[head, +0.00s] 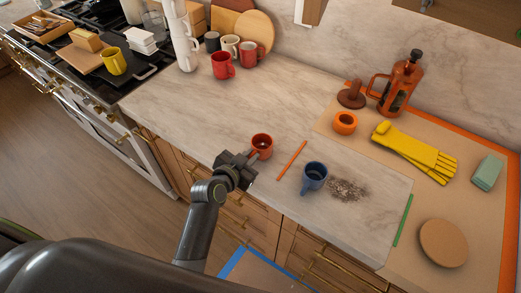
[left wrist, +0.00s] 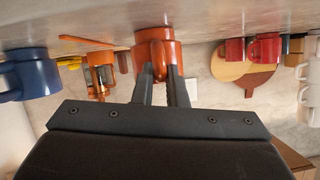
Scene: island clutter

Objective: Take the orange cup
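The orange cup (head: 262,141) stands upright near the front edge of the marble island. It also shows in the left wrist view (left wrist: 174,52), with its handle turned toward my gripper. My left gripper (head: 252,157) is at the cup's near side. In the left wrist view its two fingers (left wrist: 160,76) lie on either side of the handle, very close to it. I cannot tell whether they press on it. My right gripper is not in view.
An orange pencil (head: 292,160) and a blue mug (head: 314,177) are right of the cup, with dark crumbs (head: 347,190) beyond. A round orange pot (head: 344,122), French press (head: 398,86) and yellow gloves (head: 412,151) lie farther right. Red mugs (head: 222,66) stand behind. The counter between is clear.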

